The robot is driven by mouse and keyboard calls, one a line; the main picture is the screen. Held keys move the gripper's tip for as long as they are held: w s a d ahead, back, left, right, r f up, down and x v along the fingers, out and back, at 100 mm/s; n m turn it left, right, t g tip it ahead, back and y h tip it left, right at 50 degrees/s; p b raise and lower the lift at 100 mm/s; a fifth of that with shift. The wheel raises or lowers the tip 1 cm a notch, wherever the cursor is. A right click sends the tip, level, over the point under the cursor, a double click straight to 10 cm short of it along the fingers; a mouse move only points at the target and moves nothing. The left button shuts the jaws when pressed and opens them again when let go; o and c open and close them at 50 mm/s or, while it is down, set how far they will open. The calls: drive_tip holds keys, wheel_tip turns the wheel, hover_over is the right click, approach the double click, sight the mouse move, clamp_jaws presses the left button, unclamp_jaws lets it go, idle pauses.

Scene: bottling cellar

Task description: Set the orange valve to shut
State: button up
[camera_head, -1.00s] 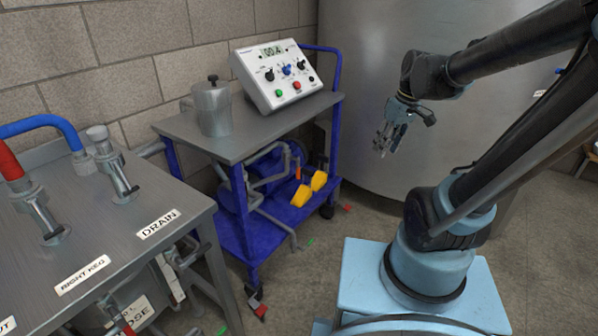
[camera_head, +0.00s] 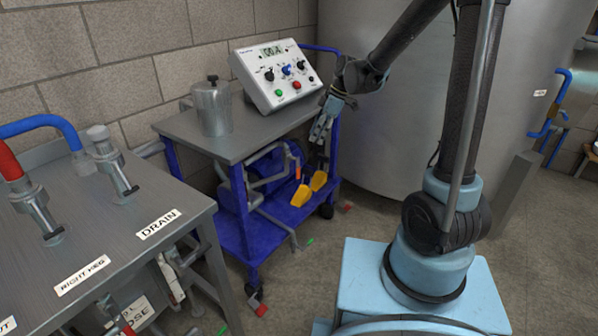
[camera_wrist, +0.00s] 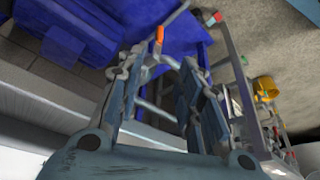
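The orange valve handle (camera_head: 298,167) is a small upright orange piece by the grey pipes at the lower level of the blue cart. It also shows in the wrist view (camera_wrist: 160,34), just beyond the tip of the left finger. My gripper (camera_head: 319,134) points down beside the cart's right end, above and to the right of the orange handle. In the wrist view my gripper (camera_wrist: 166,66) has its two fingers apart, with no object held between them. The valve's body is partly hidden, and I cannot tell its setting.
The blue cart (camera_head: 238,225) has a grey top with a metal pot (camera_head: 212,108) and a control box (camera_head: 275,75). Yellow pieces (camera_head: 302,196) sit on its lower shelf. A large steel tank (camera_head: 400,130) stands behind my arm. A metal bench (camera_head: 110,235) is at left.

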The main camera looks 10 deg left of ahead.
sight(298, 169)
drive_tip(key=x, duration=1.8)
drive_tip(key=shift+a+r, duration=0.1)
drive_tip(key=shift+a, duration=0.2)
